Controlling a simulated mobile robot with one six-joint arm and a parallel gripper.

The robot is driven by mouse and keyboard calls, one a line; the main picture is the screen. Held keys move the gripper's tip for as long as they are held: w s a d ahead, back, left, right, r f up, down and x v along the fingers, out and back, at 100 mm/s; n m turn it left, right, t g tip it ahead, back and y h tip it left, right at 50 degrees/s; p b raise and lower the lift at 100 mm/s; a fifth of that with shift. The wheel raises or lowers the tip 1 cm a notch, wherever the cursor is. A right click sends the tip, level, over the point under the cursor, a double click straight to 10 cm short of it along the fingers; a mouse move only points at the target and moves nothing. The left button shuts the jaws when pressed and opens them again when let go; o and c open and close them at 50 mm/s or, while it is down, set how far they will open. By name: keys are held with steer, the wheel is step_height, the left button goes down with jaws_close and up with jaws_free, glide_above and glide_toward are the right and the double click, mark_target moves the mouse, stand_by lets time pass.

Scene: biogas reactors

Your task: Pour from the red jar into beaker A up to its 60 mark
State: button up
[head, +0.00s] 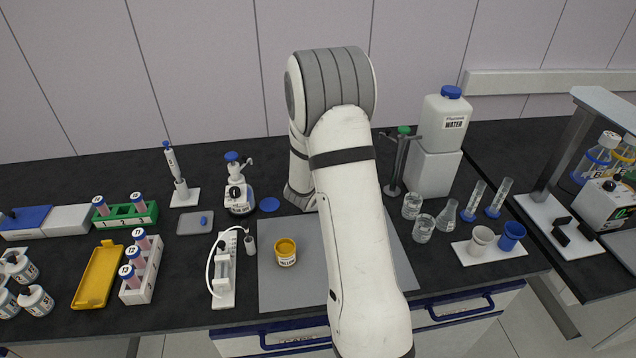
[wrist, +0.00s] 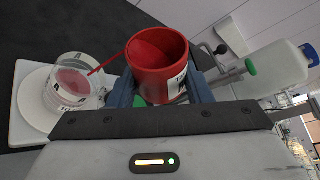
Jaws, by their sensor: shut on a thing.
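The red jar (wrist: 157,68) is in the wrist view, tilted, with red contents inside and a white label partly in view. My gripper (wrist: 162,90) is shut on it, one blue-grey finger on each side. A thin red stream (wrist: 105,63) runs from the jar's lip toward a clear glass beaker (wrist: 68,88) at the left, which I take to be beaker A. The beaker holds some pinkish-red liquid. Its marks are too small to read, so I cannot tell the level against 60. In the head view my arm hides the gripper, jar and this beaker.
The beaker stands on a round plate of a white device (wrist: 30,105). In the head view, a yellow jar (head: 286,252) stands on the grey mat (head: 290,290). Glass beakers (head: 423,230), a flask and a water container (head: 440,125) stand right of my arm.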

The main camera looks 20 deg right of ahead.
steer(key=shift+f+m+y+b, duration=0.2)
steer(key=shift+m+y+b, duration=0.2)
steer(key=shift+m+b, duration=0.55)
steer(key=shift+r+m+y+b, duration=0.1)
steer(key=shift+m+y+b, duration=0.2)
steer(key=shift+b, duration=0.7)
steer(key=shift+s+d+r, duration=0.1)
steer(key=shift+d+r, duration=0.15)
steer(key=shift+r, duration=0.15)
steer(key=s+d+r, duration=0.3)
steer(key=d+r, duration=0.1)
steer(key=shift+d+r, duration=0.2)
steer(key=shift+d, duration=0.05)
steer(key=shift+r+m+t+y+b, duration=0.15)
steer(key=shift+m+t+y+b, duration=0.6)
steer(key=shift+b, duration=1.95)
steer(key=shift+r+m+y+b, duration=0.2)
steer(key=shift+m+y+b, duration=0.85)
steer(key=shift+b, duration=2.25)
